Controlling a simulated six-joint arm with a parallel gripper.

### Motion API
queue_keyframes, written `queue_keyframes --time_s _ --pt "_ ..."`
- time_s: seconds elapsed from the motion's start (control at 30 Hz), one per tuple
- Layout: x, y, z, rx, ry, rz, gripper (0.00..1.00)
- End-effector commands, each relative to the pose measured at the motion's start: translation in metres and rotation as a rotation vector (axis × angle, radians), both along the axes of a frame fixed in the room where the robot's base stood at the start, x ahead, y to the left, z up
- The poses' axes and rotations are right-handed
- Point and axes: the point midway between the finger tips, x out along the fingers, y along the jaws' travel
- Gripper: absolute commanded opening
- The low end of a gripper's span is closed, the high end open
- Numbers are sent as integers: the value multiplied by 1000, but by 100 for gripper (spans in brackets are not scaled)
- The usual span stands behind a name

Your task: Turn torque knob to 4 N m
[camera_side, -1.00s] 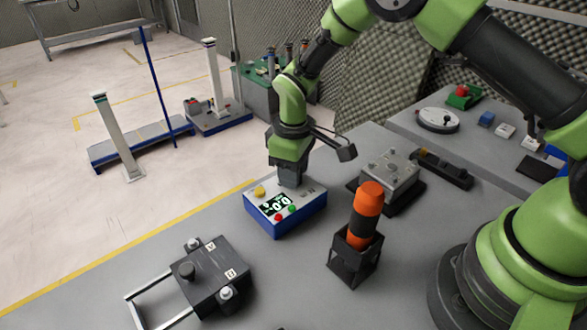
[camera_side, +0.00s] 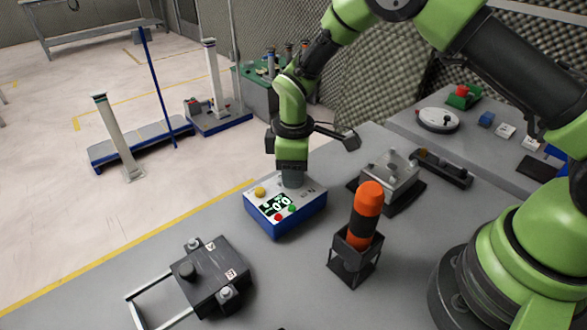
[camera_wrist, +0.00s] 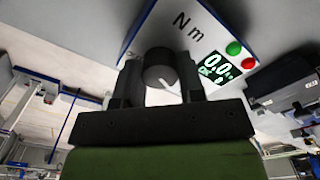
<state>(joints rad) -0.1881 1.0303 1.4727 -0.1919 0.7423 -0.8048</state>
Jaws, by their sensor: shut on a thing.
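The torque box (camera_side: 285,215) is blue with a white top and stands on the grey bench. Its display (camera_side: 274,205) is lit, and in the wrist view the display (camera_wrist: 217,67) reads 0.0. The dark round knob (camera_wrist: 160,72) has a white pointer line and sits near the "N m" lettering. My gripper (camera_side: 291,178) points down over the back of the box. In the wrist view its two fingers (camera_wrist: 158,85) are shut on the knob, one on each side. In the side view the gripper hides the knob.
An orange-and-black tool (camera_side: 366,210) stands upright in a black holder right of the box. A grey metal fixture (camera_side: 390,175) is behind it. A dark box with a handle frame (camera_side: 213,275) lies at front left. Bare bench separates them.

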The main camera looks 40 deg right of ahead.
Motion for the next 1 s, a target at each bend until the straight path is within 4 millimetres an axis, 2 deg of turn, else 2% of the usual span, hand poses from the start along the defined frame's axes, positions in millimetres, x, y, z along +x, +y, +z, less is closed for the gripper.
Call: queue_keyframes --time_s 0.1,0.13,0.2,0.23,0.57,0.67,1.0 --pt "1 0 1 0 -7 3 12" --pt "1 0 1 0 -6 3 43" --pt "1 0 1 0 -6 3 59" --pt "1 0 1 0 -4 2 62" --pt "1 0 6 0 -4 1 62" --pt "1 0 19 2 -7 0 62" --pt "1 0 83 2 -7 1 62"
